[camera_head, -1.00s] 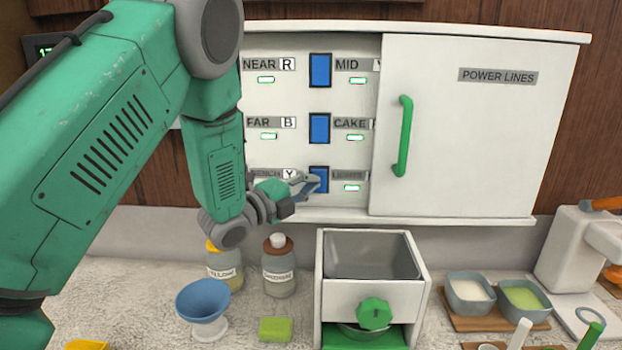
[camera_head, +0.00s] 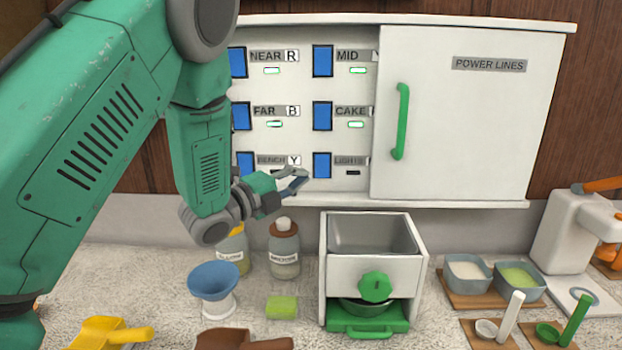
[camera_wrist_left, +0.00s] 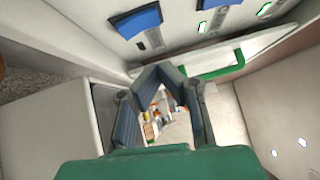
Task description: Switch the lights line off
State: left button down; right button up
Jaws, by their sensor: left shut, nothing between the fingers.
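The blue lights switch (camera_head: 322,165) is the bottom one of the right column on the white power panel. The small indicator (camera_head: 353,173) under its LIGHTS label is dark. My left gripper (camera_head: 299,181) is shut and empty, just left of and below this switch, with a visible gap. In the left wrist view, the gripper (camera_wrist_left: 160,80) shows beneath a blue switch (camera_wrist_left: 136,20). My right gripper is in neither view.
The near, mid, far and cake indicators glow green; the bench indicator (camera_head: 279,172) is dark. A sliding door (camera_head: 470,130) with a green handle (camera_head: 400,120) covers the panel's right side. Jars (camera_head: 284,252), a blue funnel (camera_head: 214,281) and a white press box (camera_head: 372,272) stand below.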

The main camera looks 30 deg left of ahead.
pick_arm(q)
jog(key=v, duration=0.3)
jog(key=r+v, duration=0.1)
jog(key=v, duration=0.1)
jog(key=shift+s+a+b, duration=0.15)
jog(key=shift+s+b, duration=0.25)
jog(key=shift+r, duration=0.1)
